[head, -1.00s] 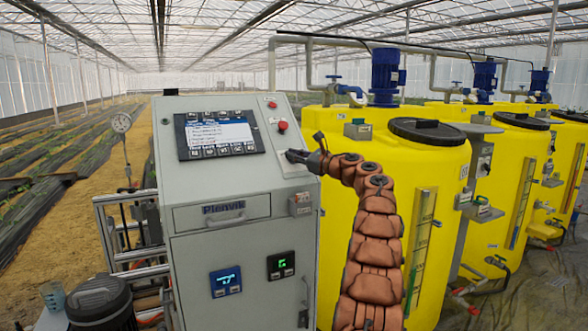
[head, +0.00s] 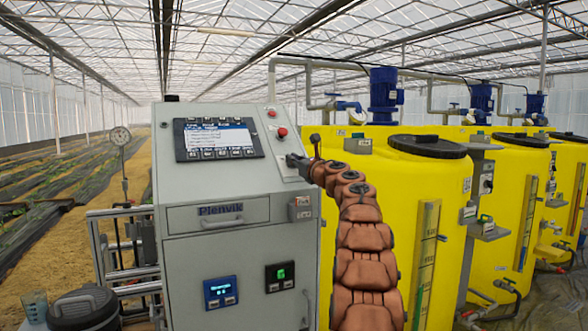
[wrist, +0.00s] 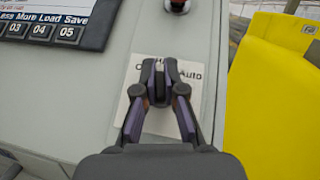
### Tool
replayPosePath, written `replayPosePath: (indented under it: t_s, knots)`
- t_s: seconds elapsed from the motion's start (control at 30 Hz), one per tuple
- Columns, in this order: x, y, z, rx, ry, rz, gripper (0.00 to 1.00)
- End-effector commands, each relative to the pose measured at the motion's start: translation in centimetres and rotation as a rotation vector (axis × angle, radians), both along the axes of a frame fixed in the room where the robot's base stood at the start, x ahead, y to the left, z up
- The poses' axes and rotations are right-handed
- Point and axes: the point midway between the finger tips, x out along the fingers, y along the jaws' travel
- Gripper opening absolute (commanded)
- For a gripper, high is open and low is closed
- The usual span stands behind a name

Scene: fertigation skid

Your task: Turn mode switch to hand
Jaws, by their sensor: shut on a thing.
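The mode switch (wrist: 159,82) is a small dark knob on the sloped top of the grey control cabinet, mostly hidden between my fingers. Its pale label plate (wrist: 185,112) reads "Auto" on the right; the other words are partly covered. My gripper (wrist: 160,72) is shut on the knob, with one finger on each side. The knob's visible part points roughly up in the wrist view, but its exact setting is hard to tell. In the head view my gripper (head: 297,160) is at the panel's right edge, and the knob is too small to make out.
A screen with keys (head: 218,139) is to the left. A yellow tank (head: 385,200) stands close on the right. A drawer (head: 218,213) is below the panel.

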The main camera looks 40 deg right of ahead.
Motion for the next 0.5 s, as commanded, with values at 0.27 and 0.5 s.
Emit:
replayPosePath:
  t_s: [0.27, 0.5]
  knots:
    - [0.07, -0.04, -0.54, 0.082, -0.022, -0.094, 0.00]
    - [0.09, -0.24, -0.64, 0.122, -0.034, -0.140, 0.00]
